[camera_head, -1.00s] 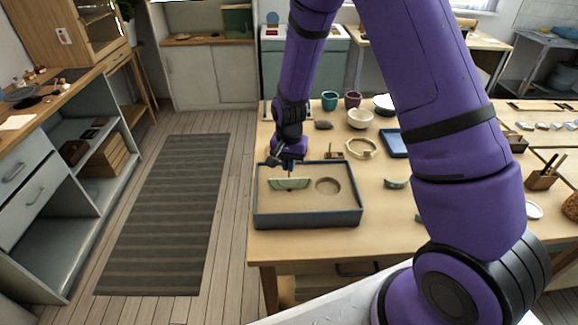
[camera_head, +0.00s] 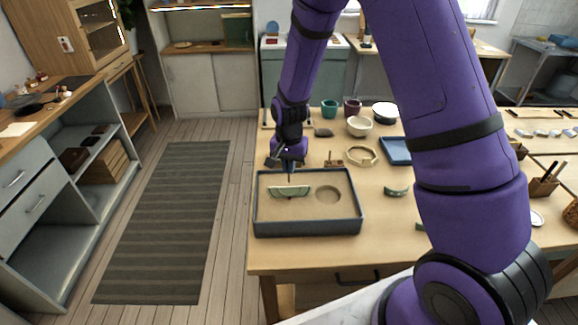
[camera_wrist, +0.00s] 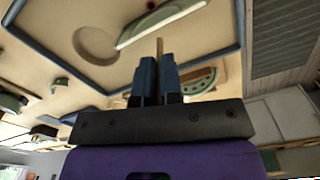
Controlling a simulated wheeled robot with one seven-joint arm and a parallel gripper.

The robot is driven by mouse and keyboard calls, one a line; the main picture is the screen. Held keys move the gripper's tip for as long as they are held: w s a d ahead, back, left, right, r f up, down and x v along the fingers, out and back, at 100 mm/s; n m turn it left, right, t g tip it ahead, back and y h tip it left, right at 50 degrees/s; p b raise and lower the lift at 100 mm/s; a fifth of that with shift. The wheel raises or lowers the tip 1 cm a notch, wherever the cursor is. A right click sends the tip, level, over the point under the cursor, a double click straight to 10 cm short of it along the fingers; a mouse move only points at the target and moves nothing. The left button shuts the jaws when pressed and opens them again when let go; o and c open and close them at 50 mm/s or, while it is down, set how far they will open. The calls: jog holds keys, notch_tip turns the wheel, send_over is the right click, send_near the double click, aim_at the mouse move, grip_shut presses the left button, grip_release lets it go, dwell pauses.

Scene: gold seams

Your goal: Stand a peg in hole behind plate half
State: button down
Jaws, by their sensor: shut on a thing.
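My gripper (camera_head: 289,167) points down over the back left of the grey-rimmed sand tray (camera_head: 310,228). It is shut on a thin wooden peg (camera_wrist: 159,46), whose tip sticks out past the blue fingers (camera_wrist: 156,72). The pale green plate half (camera_head: 289,192) stands in the sand with its straight edge up; it also shows in the wrist view (camera_wrist: 165,20). The peg is at the plate half's rear side. I cannot tell whether its tip touches the sand, and I cannot make out the hole.
A round hollow (camera_head: 328,195) lies right of the plate half. Behind the tray are a small wooden block (camera_head: 333,160), a pale ring (camera_head: 361,155), bowls (camera_head: 359,126) and a blue tray (camera_head: 396,150). A green shard (camera_head: 396,191) lies to the right.

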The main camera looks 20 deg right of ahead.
aim_at(289, 179)
jog(key=shift+f, duration=0.15)
jog(key=shift+f, duration=1.45)
jog(key=shift+f, duration=1)
dwell(2.0)
jog(key=c, duration=0.8)
grip_release()
jog(key=shift+o, duration=0.2)
jog(key=shift+r, duration=3)
